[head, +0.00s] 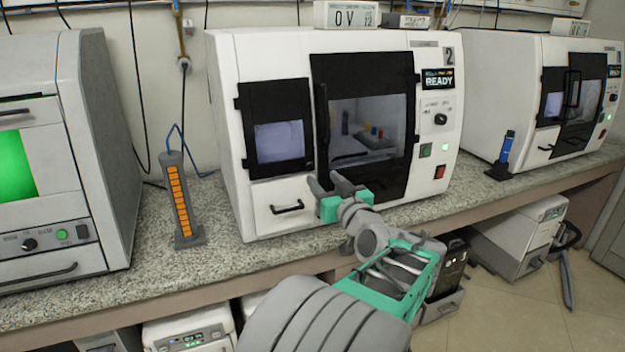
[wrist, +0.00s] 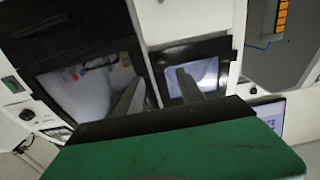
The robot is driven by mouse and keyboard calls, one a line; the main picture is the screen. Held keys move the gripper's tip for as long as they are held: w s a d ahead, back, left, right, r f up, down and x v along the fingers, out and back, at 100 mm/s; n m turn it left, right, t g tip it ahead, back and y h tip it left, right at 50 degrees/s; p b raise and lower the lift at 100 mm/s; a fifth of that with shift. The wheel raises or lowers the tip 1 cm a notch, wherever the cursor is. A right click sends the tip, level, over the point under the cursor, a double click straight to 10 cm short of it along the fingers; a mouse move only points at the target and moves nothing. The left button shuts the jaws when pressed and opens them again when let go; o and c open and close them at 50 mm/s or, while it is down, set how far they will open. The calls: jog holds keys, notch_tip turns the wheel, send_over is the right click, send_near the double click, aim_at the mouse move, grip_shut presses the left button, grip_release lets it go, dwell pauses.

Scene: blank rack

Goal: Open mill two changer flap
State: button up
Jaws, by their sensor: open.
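Mill two (head: 225,60) is the white middle machine, marked 2, with a READY display. Its changer flap (head: 262,95) is the small black-framed window on the left of its front, and it looks shut. The larger main door (head: 362,75), with a tall dark handle (head: 323,120), is to its right and also looks shut. My gripper (head: 325,182) is open and empty in front of the mill, low and right of the flap. In the wrist view my gripper (wrist: 157,82) has one finger over the flap (wrist: 222,48) and the other over the main door (wrist: 42,72).
A drawer with a black handle (head: 288,207) is below the flap. A grey stand with orange slots (head: 181,200) is on the speckled counter (head: 215,258) to the left.

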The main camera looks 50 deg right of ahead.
aim_at(311, 167)
jog(key=p+x, duration=0.1)
jog(key=x, duration=0.6)
jog(key=shift+w+r, duration=0.1)
jog(key=shift+w, duration=0.15)
jog(key=shift+c, duration=0.6)
grip_shut()
dwell(0.4)
